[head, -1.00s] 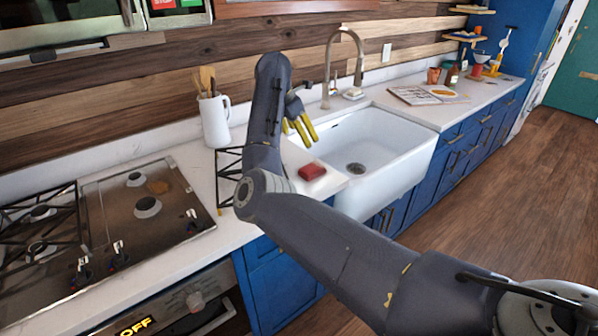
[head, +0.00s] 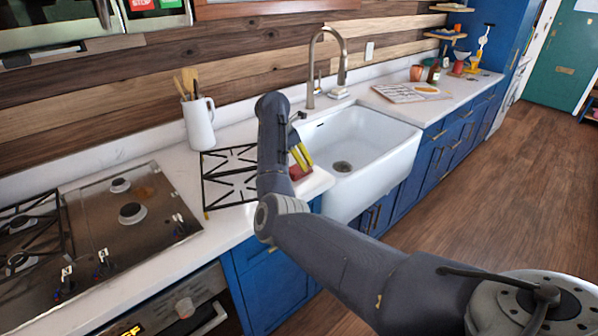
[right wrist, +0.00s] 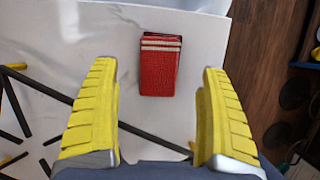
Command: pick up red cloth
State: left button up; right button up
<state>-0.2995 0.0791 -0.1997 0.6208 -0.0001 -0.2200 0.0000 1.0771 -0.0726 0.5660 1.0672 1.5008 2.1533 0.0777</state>
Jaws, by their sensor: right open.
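The red cloth (right wrist: 160,72) lies folded on the white counter in the right wrist view, with pale stripes near its far end. In the head view the red cloth (head: 297,172) is partly hidden behind the fingers of my right gripper (head: 301,157), beside the sink. In the right wrist view my right gripper (right wrist: 160,110) is open with its yellow fingers apart. The cloth lies ahead of and between the fingertips, not gripped. My left gripper is not in view.
The white sink (head: 358,145) is just right of the cloth. A black stove grate (head: 228,178) lies on the counter to the left. A white utensil jug (head: 198,124) stands near the wall. The stovetop (head: 122,240) is at lower left.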

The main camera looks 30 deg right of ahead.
aim_at(298, 168)
jog(key=shift+a+x, duration=0.2)
jog(key=shift+x, duration=2.25)
jog(key=shift+s+f, duration=0.1)
jog(key=shift+f, duration=0.25)
jog(key=c, duration=1.3)
jog(key=shift+o, duration=0.2)
notch_tip(298, 168, up, 20)
jog(key=s+d+r+m+g+y, duration=0.1)
jog(key=s+d+r+m, duration=0.3)
jog(key=s, duration=0.3)
jog(key=s+d+r+m+g, duration=0.25)
jog(key=s+m, duration=0.25)
jog(key=s, duration=0.3)
jog(key=s+d+r+m+g+y, duration=0.1)
jog(key=s+d+r+m, duration=0.35)
jog(key=s, duration=0.25)
jog(key=s+a+r+m+y, duration=0.1)
jog(key=s+a+m, duration=0.3)
jog(key=s, duration=0.9)
jog(key=s+a+r+m+y, duration=0.1)
jog(key=s+a+m+y, duration=0.3)
jog(key=s+m, duration=0.6)
jog(key=s, duration=0.4)
jog(key=shift+a+r, duration=0.15)
jog(key=shift+a, duration=0.15)
